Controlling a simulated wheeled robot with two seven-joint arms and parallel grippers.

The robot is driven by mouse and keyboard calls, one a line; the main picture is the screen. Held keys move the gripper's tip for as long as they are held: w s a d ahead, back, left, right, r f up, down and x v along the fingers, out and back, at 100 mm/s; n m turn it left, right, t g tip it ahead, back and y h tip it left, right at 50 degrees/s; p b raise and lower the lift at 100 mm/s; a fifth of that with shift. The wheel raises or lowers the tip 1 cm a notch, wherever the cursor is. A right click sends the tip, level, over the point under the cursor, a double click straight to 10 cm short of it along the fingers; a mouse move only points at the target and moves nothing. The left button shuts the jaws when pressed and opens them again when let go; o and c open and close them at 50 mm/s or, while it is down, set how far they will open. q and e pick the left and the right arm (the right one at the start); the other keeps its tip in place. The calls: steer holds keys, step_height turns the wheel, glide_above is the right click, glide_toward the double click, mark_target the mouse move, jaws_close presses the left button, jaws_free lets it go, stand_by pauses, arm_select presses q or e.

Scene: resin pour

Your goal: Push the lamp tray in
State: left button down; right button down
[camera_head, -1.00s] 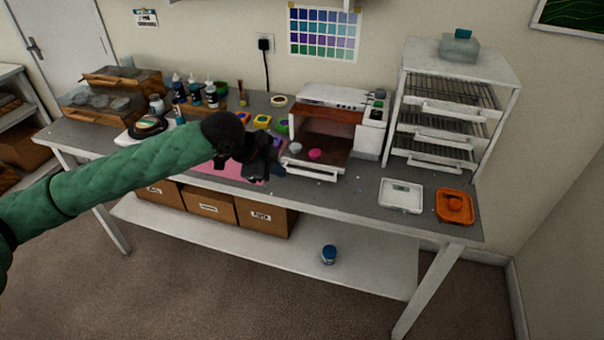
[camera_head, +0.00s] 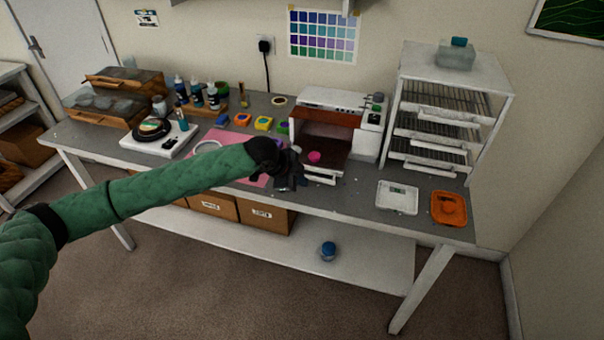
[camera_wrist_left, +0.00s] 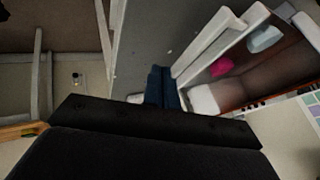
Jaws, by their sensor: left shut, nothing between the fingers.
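The lamp is a white box (camera_head: 345,101) with a reddish-brown inside and an open front, on the bench. Its tray (camera_head: 320,179) sticks out at the front, with a white front bar. A pink piece (camera_head: 314,157) lies on the tray and also shows in the left wrist view (camera_wrist_left: 222,66), with a pale piece (camera_wrist_left: 265,40) beside it. My left gripper (camera_head: 287,184) is shut and empty, low over the bench at the left end of the tray front. In the wrist view its dark fingertips (camera_wrist_left: 162,88) are close to the tray bar; contact is unclear. My right gripper is not seen.
A white rack (camera_head: 440,115) with several drawers stands right of the lamp.

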mark_target(314, 152)
arm_select(q)
steer(key=shift+w+d, duration=0.15)
steer(key=shift+w, duration=0.35)
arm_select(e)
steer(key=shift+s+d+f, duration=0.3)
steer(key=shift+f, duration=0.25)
